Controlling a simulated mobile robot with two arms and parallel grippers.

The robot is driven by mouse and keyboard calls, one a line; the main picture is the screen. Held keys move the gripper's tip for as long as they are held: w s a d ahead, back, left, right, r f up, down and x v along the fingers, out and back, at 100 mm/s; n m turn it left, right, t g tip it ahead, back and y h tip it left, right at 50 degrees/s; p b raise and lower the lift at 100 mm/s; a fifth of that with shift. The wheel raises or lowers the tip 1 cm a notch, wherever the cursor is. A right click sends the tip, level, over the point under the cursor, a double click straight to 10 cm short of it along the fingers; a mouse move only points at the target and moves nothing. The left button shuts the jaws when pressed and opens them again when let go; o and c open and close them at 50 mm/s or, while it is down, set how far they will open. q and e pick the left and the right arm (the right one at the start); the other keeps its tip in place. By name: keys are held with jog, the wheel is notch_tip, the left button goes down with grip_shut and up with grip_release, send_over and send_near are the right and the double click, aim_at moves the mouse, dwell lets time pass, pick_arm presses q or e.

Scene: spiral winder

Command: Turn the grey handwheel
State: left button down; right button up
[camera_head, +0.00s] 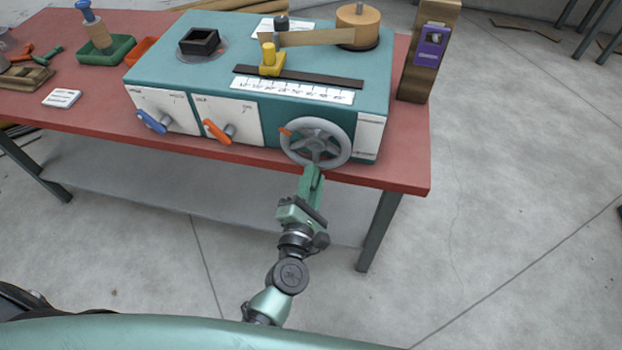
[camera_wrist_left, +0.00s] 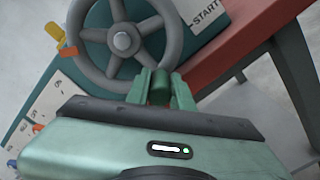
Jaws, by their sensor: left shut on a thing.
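The grey handwheel (camera_head: 332,129) is on the front face of the teal winder box (camera_head: 160,62), near its right end. It has several spokes, a central hub and an orange mark at its upper left in the head view. My left gripper (camera_head: 315,168) is at the bottom of the wheel. The exact contact is partly hidden by the fingers. My right gripper is not in view.
A blue lever (camera_head: 152,122) and an orange lever (camera_head: 216,131) are on the front face, left of the wheel. A wooden post with a purple device (camera_head: 432,46) stands right of the box. The red table edge (camera_head: 400,188) runs below the wheel.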

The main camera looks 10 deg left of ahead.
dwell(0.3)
pick_arm(q)
jog(key=c, duration=1.2)
grip_release()
jog(key=shift+c, duration=0.2)
jog(key=shift+s, duration=0.1)
jog(key=s+b, duration=0.1)
jog(key=s, duration=0.6)
jog(key=shift+s, duration=0.3)
jog(key=shift+a, duration=0.1)
